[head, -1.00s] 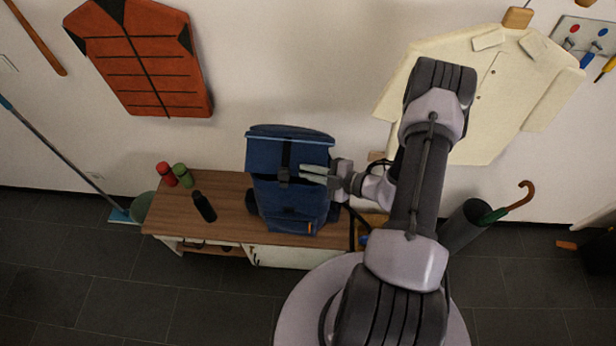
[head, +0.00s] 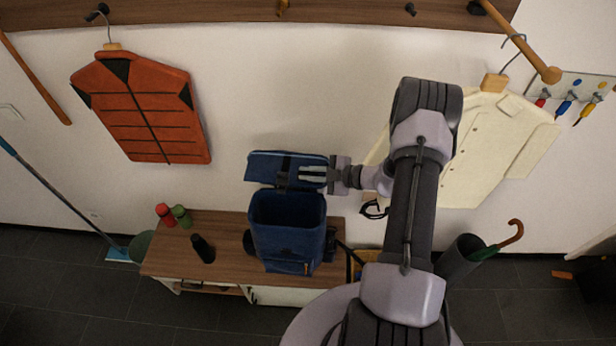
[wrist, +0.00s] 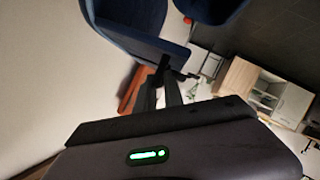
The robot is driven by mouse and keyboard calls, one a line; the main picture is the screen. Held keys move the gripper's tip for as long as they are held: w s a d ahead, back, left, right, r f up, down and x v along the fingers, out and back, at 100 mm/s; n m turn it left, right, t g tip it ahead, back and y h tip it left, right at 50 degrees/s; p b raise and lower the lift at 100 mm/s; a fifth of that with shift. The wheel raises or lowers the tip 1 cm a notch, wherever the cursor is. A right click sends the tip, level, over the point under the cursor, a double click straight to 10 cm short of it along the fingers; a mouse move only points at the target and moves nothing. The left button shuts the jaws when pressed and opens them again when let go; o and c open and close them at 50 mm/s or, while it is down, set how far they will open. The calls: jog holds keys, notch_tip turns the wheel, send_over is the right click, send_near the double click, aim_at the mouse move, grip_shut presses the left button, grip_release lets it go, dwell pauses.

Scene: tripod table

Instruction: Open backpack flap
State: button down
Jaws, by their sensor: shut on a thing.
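The blue backpack (head: 288,240) stands upright on the wooden bench, and its top is open, showing the dark inside. Its flap (head: 268,166) is raised up behind the opening, near the wall. My gripper (head: 306,174) is shut on the flap near its dark strap, at the flap's right half, above the opening. In the wrist view the flap (wrist: 140,40) shows as a blue panel just beyond the fingers, with part of the pack body (wrist: 212,8) at the top. The exact grip contact is partly hidden there.
The bench (head: 175,258) also holds a black bottle (head: 203,249) and red and green bottles (head: 180,215) left of the pack. An orange vest (head: 145,105) and a cream jacket (head: 480,140) hang on the wall. An umbrella stand (head: 455,262) is at the right.

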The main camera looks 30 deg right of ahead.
jog(key=shift+w+r, duration=0.1)
dwell(0.3)
jog(key=c, duration=1.5)
grip_release()
jog(key=v, duration=0.7)
jog(key=shift+s+d, duration=0.15)
jog(key=shift+s, duration=0.1)
